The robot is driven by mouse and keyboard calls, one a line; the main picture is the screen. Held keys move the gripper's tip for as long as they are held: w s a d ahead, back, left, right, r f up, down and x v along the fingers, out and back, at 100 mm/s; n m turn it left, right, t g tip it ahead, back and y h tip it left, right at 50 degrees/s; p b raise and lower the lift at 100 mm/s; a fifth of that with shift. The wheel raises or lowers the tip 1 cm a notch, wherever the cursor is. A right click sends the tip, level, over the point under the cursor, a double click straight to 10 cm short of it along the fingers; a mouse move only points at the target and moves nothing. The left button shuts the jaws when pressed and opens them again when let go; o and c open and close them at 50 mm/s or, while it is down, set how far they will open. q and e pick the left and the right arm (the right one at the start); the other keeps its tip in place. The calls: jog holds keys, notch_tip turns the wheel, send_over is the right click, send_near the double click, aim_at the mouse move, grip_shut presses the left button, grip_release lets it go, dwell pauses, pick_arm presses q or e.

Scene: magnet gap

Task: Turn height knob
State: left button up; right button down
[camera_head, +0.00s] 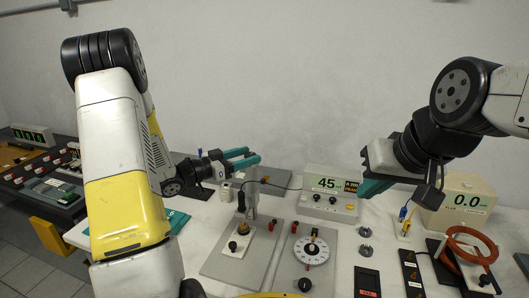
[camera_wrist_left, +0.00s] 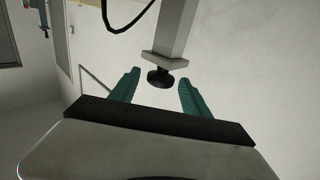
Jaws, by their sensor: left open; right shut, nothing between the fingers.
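A black round knob (camera_wrist_left: 160,78) on the end of a grey square post (camera_wrist_left: 174,35) shows in the left wrist view. It lies between the two teal fingertips of my left gripper (camera_wrist_left: 158,84) in the picture; whether it is between them in depth I cannot tell. The fingers are spread and no contact shows. In the head view my left gripper (camera_head: 252,157) is open by the upper part of the upright grey stand (camera_head: 251,204), above its base plate (camera_head: 217,264). Which knob there matches the wrist view is unclear. My right gripper (camera_head: 372,187) is shut and empty at the right.
A cable (camera_wrist_left: 128,28) hangs near my left gripper.

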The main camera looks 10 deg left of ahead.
pick_arm(q)
jog(key=shift+x, duration=2.3)
grip_shut()
